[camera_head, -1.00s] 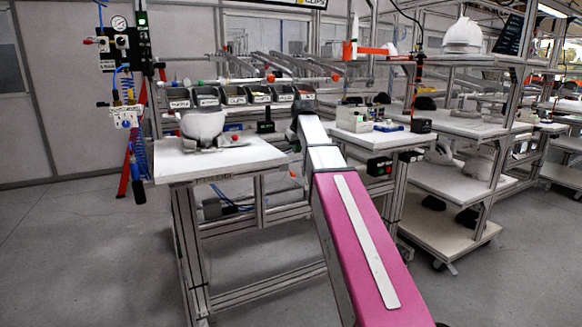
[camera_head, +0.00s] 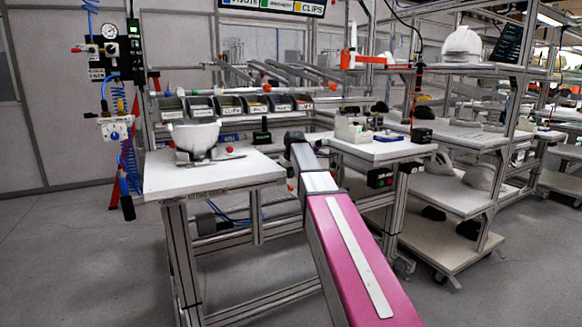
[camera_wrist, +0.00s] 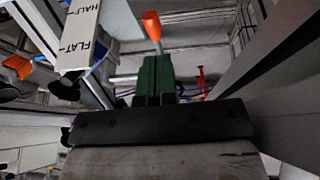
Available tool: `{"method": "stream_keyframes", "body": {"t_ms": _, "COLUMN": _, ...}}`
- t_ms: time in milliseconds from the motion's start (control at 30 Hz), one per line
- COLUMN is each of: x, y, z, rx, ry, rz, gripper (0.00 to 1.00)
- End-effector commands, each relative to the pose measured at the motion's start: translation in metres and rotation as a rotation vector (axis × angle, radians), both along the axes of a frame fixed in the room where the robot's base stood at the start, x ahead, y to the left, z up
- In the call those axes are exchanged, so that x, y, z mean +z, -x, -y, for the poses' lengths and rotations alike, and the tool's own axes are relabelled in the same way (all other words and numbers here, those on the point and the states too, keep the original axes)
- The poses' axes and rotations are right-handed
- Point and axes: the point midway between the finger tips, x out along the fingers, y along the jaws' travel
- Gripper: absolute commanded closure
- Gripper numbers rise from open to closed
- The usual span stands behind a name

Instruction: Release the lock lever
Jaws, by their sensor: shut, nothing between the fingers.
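An orange-tipped lever (camera_wrist: 152,26) stands just beyond my fingertips in the wrist view, and I take it for the lock lever. Its lower part is hidden behind the fingers. A small red knob (camera_head: 290,187) at the right side of the white bench (camera_head: 245,173) in the head view may be the same lever. My gripper (camera_wrist: 155,62) shows as dark green fingers close together, shut and empty. I cannot tell whether they touch the lever.
A white board (camera_wrist: 88,28) marked FLAT and HALF is at the upper left of the wrist view. A white helmet shell (camera_head: 195,135) sits in a fixture on the bench, with a red ball (camera_head: 229,149) beside it. A second bench (camera_head: 385,150) stands right of my arm.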

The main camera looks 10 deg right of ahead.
Motion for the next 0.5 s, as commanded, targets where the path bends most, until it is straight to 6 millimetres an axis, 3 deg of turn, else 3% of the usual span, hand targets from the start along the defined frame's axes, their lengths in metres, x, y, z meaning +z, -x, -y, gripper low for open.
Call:
{"method": "stream_keyframes", "body": {"t_ms": 200, "x": -0.031, "y": -0.010, "z": 0.002, "rx": 0.000, "ry": 0.000, "rz": -0.001, "gripper": 1.00}}
{"method": "stream_keyframes", "body": {"t_ms": 500, "x": -0.046, "y": -0.014, "z": 0.004, "rx": 0.000, "ry": 0.000, "rz": 0.000, "gripper": 1.00}}
